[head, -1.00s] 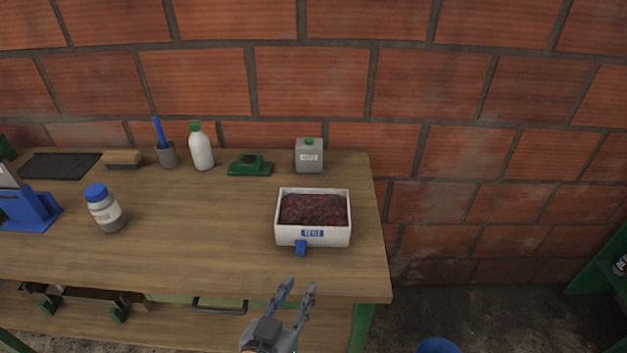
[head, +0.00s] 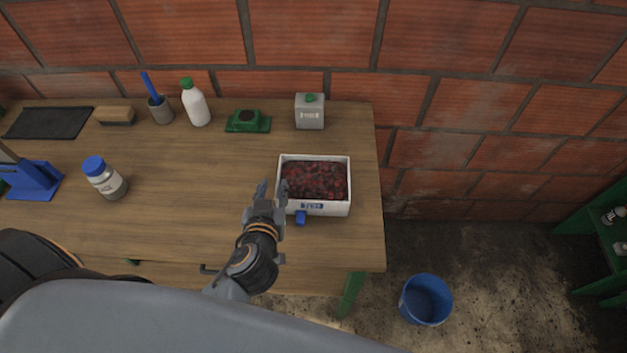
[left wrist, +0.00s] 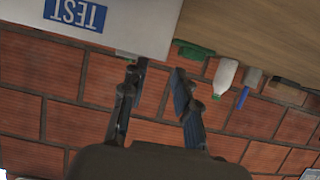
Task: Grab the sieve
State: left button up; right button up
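The fingers also show apart in the left wrist view (left wrist: 158,68). Whether a finger touches the sieve cannot be told. My right gripper is out of view.
On the wooden workbench (head: 190,190) stand a grey canister (head: 310,112), a green device (head: 247,121), a white bottle (head: 196,106) and a blue-lidded jar (head: 105,178). A blue bucket (head: 426,300) stands on the floor to the right. The bench's middle is clear.

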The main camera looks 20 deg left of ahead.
aim_at(278, 177)
pick_arm(q)
jog(key=shift+w+a+f, duration=0.15)
jog(key=shift+w, duration=0.3)
jog(key=shift+w+p, duration=0.35)
jog(key=shift+p, duration=0.05)
jog(key=x, duration=0.2)
jog(key=p+x, duration=0.1)
jog(key=x, duration=0.1)
jog(key=shift+w+f+p, duration=0.25)
jog(key=shift+f+p, duration=0.05)
jog(key=shift+f, duration=0.05)
jog(key=shift+s, duration=0.15)
grip_shut()
jog(key=shift+r, duration=0.1)
